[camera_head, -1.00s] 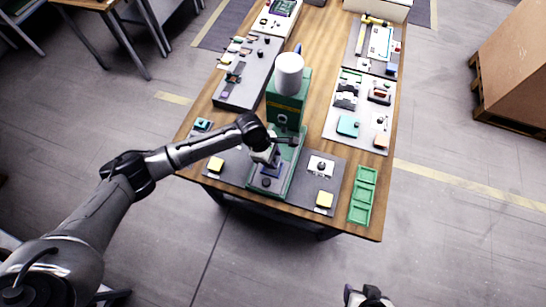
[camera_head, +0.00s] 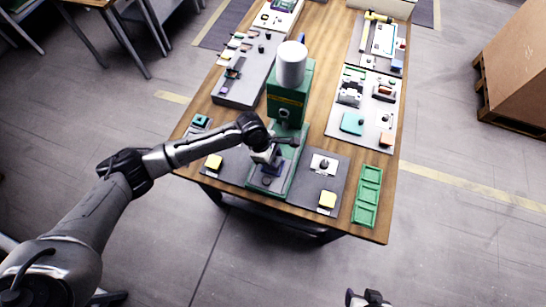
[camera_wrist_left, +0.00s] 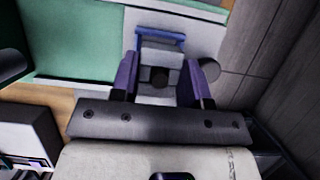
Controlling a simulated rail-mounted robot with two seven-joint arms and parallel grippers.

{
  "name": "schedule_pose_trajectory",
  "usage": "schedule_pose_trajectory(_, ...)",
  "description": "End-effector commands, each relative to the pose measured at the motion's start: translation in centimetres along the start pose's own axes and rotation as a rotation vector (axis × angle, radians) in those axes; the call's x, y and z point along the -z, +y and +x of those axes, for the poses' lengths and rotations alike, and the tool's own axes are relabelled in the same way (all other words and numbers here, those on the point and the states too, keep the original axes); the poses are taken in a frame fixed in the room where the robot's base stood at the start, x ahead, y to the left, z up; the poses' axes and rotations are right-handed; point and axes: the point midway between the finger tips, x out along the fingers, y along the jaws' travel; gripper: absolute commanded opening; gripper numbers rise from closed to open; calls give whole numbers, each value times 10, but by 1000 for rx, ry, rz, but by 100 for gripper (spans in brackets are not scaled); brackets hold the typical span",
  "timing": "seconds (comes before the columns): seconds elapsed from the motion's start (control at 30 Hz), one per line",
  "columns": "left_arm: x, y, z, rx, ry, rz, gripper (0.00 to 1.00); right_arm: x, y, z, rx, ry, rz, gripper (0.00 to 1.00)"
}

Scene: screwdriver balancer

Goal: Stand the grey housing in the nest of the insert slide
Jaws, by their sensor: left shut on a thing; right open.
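My left gripper (camera_head: 272,158) reaches in over the front of the green press, above the insert slide (camera_head: 266,181). In the left wrist view its two purple fingers (camera_wrist_left: 158,82) are shut on the grey housing (camera_wrist_left: 160,56). A dark blue nest (camera_head: 272,169) shows on the slide at the gripper, and a blue edge (camera_wrist_left: 160,36) lies just beyond the housing in the wrist view. I cannot tell whether the housing is seated or held slightly above. My right gripper (camera_head: 368,299) is at the bottom edge, far from the table, open and empty.
The green press (camera_head: 289,105) with a white cylinder (camera_head: 291,64) on top stands behind the slide. A green tray (camera_head: 367,196) is at the right front. Boards with small parts (camera_head: 363,108) fill the table's far sides.

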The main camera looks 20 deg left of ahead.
Motion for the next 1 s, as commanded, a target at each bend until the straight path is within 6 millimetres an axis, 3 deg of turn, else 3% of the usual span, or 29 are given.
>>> schedule_pose_trajectory(1.0,4,0,11,0,0,0,18,2,2,-7,-3,0,-5,60)
